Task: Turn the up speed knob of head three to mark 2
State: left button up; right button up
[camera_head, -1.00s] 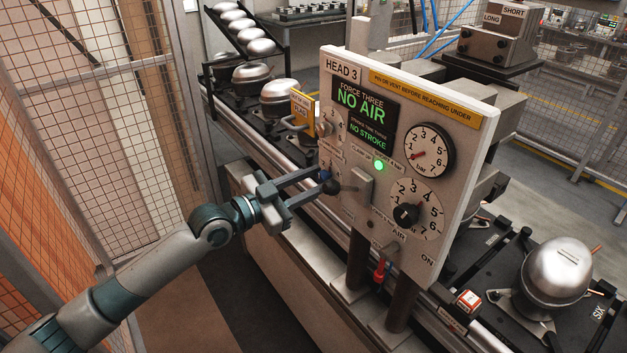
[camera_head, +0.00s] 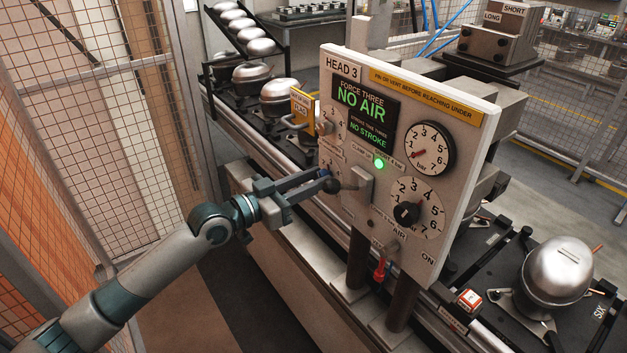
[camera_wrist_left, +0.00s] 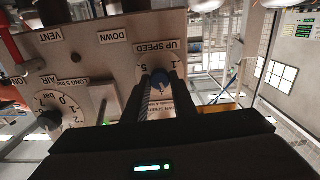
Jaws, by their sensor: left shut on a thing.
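The head three panel (camera_head: 345,62) stands upright at the middle of the head view. My left gripper (camera_head: 324,179) is at the panel's lower left edge, its fingers close together. The UP SPEED label (camera_wrist_left: 159,46) appears upside down beyond the knob. Part of the knob's scale shows, with a 1 and a 5; the fingers hide the rest, and I cannot read the pointer. My right gripper is not in view.
A grey block (camera_head: 362,190), a black regulator knob (camera_head: 406,214) and a red-tipped lever (camera_head: 379,272) are further right. A yellow handled tag (camera_head: 303,112) is above. Mesh fencing (camera_head: 90,110) is at left.

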pick_arm(q)
jog(key=n, duration=0.3)
jog(key=shift+r+n, duration=0.1)
jog(key=shift+n, duration=0.3)
jog(key=n+p, duration=0.1)
jog(key=n, duration=0.3)
jog(key=shift+w, duration=0.1)
jog(key=o, duration=1)
jog(key=shift+o, duration=0.2)
jog(key=shift+a, duration=0.15)
